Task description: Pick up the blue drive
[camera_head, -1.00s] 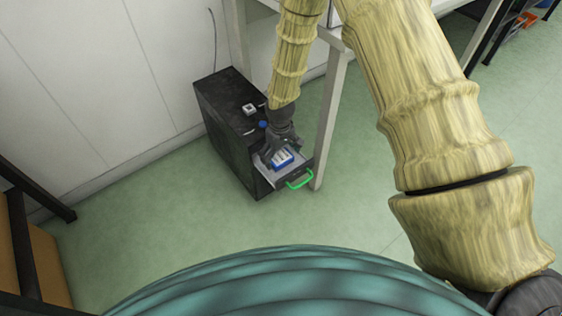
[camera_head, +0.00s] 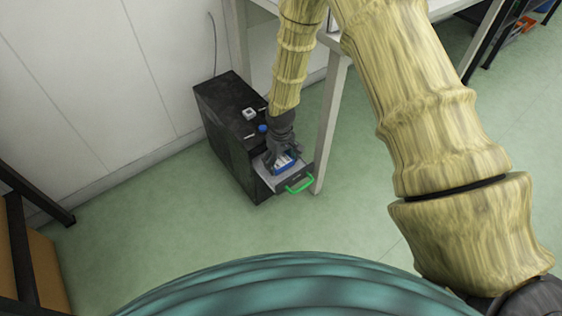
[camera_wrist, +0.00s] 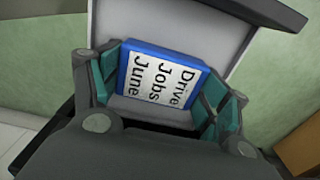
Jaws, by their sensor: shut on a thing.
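The blue drive (camera_wrist: 158,80) is a flat blue block with a white label reading "Drive Jobs June". It lies in or just over the open drawer (camera_head: 268,180) of a black cabinet; I cannot tell whether it touches the drawer floor. My gripper (camera_wrist: 165,95) is shut on the drive, with a teal-padded finger at its left and right sides in the wrist view. In the head view my gripper (camera_head: 282,160) points down into the drawer and partly covers the drive (camera_head: 285,164).
The black cabinet (camera_head: 228,125) stands against the white wall. On its top are a small white item (camera_head: 249,113) and a blue round item (camera_head: 262,128). The drawer has a green handle (camera_head: 300,185). A pale table leg (camera_head: 330,125) stands close at the right. Green floor (camera_head: 160,235) is clear in front.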

